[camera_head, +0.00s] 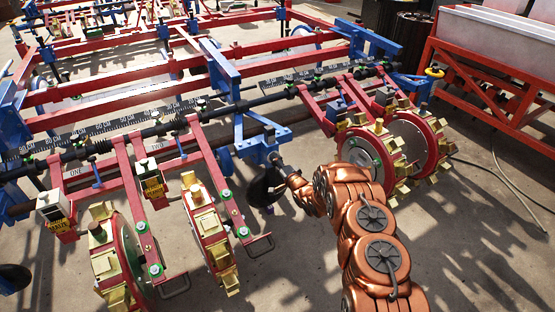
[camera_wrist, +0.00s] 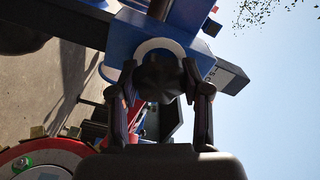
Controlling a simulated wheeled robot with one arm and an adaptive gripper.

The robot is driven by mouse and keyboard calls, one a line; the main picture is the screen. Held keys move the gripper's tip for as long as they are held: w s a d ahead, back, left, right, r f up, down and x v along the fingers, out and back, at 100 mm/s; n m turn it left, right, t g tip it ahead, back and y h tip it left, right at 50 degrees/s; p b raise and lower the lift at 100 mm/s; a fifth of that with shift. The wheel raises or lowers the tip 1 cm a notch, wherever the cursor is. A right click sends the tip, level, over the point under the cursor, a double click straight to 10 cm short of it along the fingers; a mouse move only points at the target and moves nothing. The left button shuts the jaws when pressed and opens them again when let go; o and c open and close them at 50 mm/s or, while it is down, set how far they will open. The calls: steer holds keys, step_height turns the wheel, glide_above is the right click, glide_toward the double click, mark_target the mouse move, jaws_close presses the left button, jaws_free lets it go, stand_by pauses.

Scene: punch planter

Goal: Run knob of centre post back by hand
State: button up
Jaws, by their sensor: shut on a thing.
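The knob (camera_wrist: 158,72) is dark and lobed, seen in the wrist view in front of a pale ring on a blue part. My gripper (camera_wrist: 160,85) has one finger on each side of the knob and is shut on it. In the head view my gripper (camera_head: 280,165) reaches in from the right to the blue centre post (camera_head: 256,146). The knob cannot be made out clearly there, being small and dark at my fingertips. A dark curved part (camera_head: 266,190) hangs just below.
Red-rimmed punch wheels with yellow blocks stand on the left (camera_head: 122,258) and right (camera_head: 428,150). A graduated bar (camera_head: 110,125) runs behind. An orange rack (camera_head: 490,85) stands far right. Bare concrete floor (camera_head: 480,235) is open at lower right.

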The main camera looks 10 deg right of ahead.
steer(key=n+p, duration=0.1)
steer(key=n, duration=0.3)
steer(key=shift+r+n, duration=0.1)
steer(key=shift+n, duration=0.2)
steer(key=n, duration=0.3)
steer(key=shift+n+p, duration=0.3)
steer(key=shift+p, duration=0.05)
steer(key=n, duration=0.4)
steer(key=shift+p, duration=0.3)
steer(key=n, duration=0.4)
steer(key=shift+p, duration=0.3)
steer(key=n+p, duration=0.1)
steer(key=n, duration=0.2)
steer(key=shift+a+n, duration=0.1)
steer(key=shift+n, duration=0.3)
steer(key=n+p, duration=0.2)
steer(key=n, duration=0.1)
steer(key=shift+n, duration=0.3)
steer(key=n+p, duration=0.3)
steer(key=shift+r+n, duration=0.15)
steer(key=shift+n, duration=0.15)
steer(key=shift+n+p, duration=1.85)
steer(key=shift+n, duration=0.45)
steer(key=shift+f, duration=0.25)
